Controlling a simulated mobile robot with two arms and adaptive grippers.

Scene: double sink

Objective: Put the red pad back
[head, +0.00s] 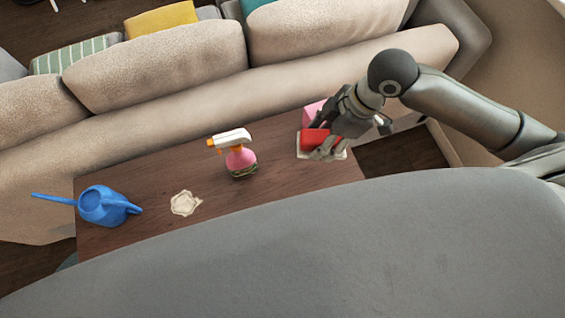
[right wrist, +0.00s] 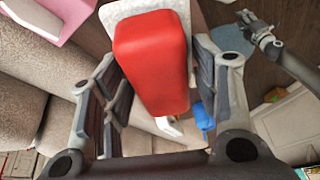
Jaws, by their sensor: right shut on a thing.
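The red pad (head: 314,137) is between the fingers of my right gripper (head: 325,146), over the right end of the wooden table in the head view. In the right wrist view, the red pad (right wrist: 150,55) fills the space between the fingers, and the right gripper (right wrist: 160,95) is shut on it. A pale flat piece (head: 302,153) shows below the pad; whether they touch is unclear. In the right wrist view, my left gripper (right wrist: 257,27) appears small at the upper right; its jaw state is unclear. It is not in the head view.
A pink block (head: 312,111) stands just behind the pad. A pink spray bottle (head: 241,158), a cream spill-like patch (head: 186,203) and a blue watering can (head: 103,206) are further left on the table (head: 150,180). A beige sofa (head: 160,65) runs behind; a grey backrest (head: 330,255) blocks the front.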

